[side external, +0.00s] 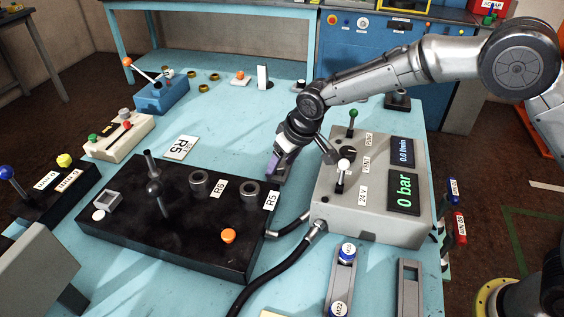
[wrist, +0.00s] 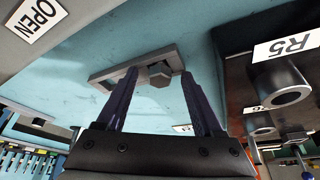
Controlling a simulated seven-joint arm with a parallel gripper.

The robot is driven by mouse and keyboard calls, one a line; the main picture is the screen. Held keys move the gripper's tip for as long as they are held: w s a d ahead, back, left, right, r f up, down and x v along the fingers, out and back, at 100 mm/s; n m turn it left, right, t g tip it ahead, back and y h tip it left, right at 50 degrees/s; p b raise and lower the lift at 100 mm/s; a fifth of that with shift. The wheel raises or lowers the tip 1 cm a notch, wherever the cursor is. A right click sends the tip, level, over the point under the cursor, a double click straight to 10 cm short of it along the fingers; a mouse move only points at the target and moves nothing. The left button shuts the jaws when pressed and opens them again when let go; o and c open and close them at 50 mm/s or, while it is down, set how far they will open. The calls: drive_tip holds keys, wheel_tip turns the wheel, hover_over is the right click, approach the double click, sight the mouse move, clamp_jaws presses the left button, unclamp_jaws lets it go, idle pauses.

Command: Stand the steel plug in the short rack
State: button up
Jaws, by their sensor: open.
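The steel plug (wrist: 160,76) shows in the wrist view as a dark grey hexagonal piece at a narrow grey rack (wrist: 108,78) on the blue tabletop. It lies between the fingertips of my gripper (wrist: 158,80), which are spread apart on either side of it. I cannot tell how deep the plug sits in the rack or whether a finger touches it. In the side view my gripper (side external: 274,166) points down behind the black manifold block.
The black block (side external: 130,243) with sockets and an R5 label (wrist: 290,46) stands close beside my gripper. The grey control box (side external: 350,207) is on the other side. Hoses (side external: 262,282) run between them. Grey racks (side external: 402,303) stand in front.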

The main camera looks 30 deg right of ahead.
drive_tip(key=shift+r, duration=0.1)
drive_tip(key=v, duration=1.3)
drive_tip(key=shift+s+r, duration=0.2)
drive_tip(key=shift+r, duration=0.05)
drive_tip(key=shift+d, duration=0.1)
